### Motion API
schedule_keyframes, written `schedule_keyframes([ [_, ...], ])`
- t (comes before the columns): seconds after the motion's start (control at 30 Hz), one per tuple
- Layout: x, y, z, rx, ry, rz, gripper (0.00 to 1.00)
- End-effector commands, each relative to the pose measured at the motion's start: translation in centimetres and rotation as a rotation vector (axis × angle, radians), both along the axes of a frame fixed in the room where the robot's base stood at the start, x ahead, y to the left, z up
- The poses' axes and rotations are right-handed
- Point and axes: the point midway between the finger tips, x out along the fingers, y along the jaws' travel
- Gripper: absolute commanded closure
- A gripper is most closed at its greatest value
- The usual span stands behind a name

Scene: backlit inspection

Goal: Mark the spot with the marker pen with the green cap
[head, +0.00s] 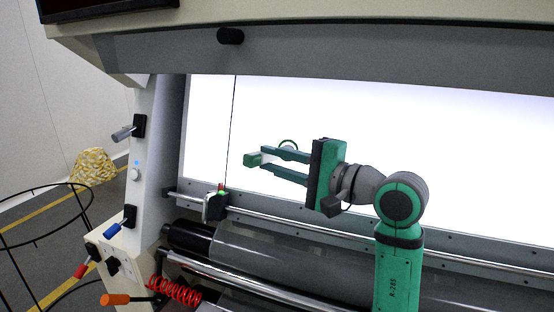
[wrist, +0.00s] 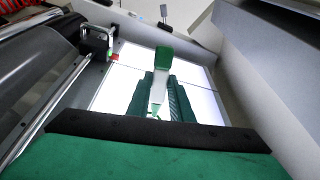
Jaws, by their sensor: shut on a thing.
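My gripper (head: 262,159) is in front of the bright backlit panel (head: 430,150), its green fingers pointing left. It is shut on the marker pen (wrist: 158,90), a pale body with a green cap (wrist: 163,57). In the wrist view the pen lies between the two fingers (wrist: 158,98), with the cap beyond their tips. The cap also shows at the fingertips in the head view (head: 251,160). A small green arc around grey (head: 288,144) shows just above the upper finger. Its lower part is hidden, and I cannot tell whether it is on the panel.
A small clamp-like device (head: 215,205) sits on the metal rail below the panel, with a thin dark line above it. Dark rollers (head: 270,245) run below. Levers and a red coiled hose (head: 175,291) are at lower left. The panel right of my arm is clear.

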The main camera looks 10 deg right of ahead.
Motion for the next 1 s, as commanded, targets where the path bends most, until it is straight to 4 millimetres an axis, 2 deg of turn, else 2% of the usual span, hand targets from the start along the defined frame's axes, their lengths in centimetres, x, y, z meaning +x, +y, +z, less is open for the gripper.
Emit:
schedule_keyframes([
  [0.6,-3.1,2.1,1.3,-0.002,-0.001,0.0,1.0],
  [1.0,-3.3,2.2,1.3,0.0,0.0,0.0,1.0],
])
